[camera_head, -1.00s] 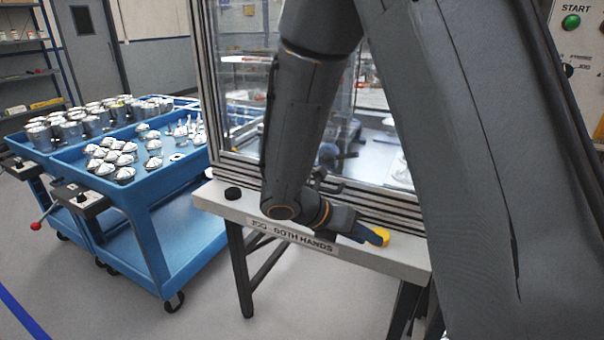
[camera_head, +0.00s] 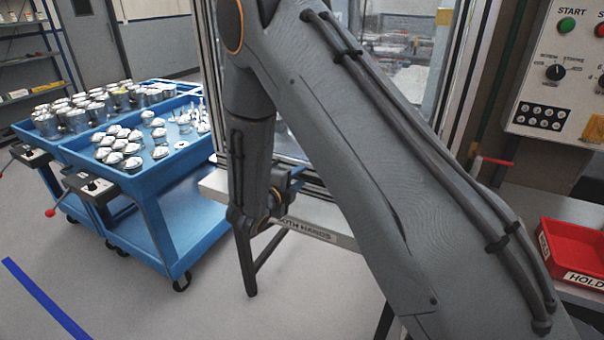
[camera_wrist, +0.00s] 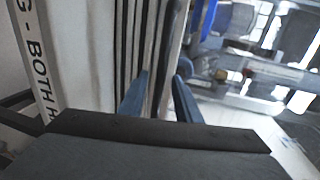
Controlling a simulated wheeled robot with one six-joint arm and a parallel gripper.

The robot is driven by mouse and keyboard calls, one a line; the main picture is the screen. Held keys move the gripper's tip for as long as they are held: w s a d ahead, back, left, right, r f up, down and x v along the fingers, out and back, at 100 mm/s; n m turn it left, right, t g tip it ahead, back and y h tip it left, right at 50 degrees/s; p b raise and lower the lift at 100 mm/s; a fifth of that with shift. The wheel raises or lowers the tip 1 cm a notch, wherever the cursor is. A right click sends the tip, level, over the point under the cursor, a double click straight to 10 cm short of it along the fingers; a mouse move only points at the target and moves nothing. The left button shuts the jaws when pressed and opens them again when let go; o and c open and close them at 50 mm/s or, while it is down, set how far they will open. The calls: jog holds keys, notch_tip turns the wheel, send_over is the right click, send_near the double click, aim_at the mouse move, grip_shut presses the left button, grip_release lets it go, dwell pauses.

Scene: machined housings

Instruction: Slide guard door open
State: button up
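The guard door is a clear panel in a silver frame (camera_head: 400,65) on the machine, largely hidden behind my arm in the head view. Its handle cannot be made out. In the wrist view, upright metal frame rails (camera_wrist: 150,45) run between and beyond my fingers. My gripper (camera_wrist: 160,92) has two blue fingers spread apart, one on each side of a pale rail strip. Whether they touch it cannot be told. In the head view, my gripper (camera_head: 296,178) is partly hidden by my arm, close to the frame's lower part above the ledge.
A ledge (camera_head: 330,238) labelled for both hands runs below the door. Blue carts (camera_head: 150,190) with metal parts stand at left. A control panel (camera_head: 560,85) and a red bin (camera_head: 575,255) are at right. Open floor lies in front of the carts.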

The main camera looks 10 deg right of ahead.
jog(key=shift+x, duration=1.15)
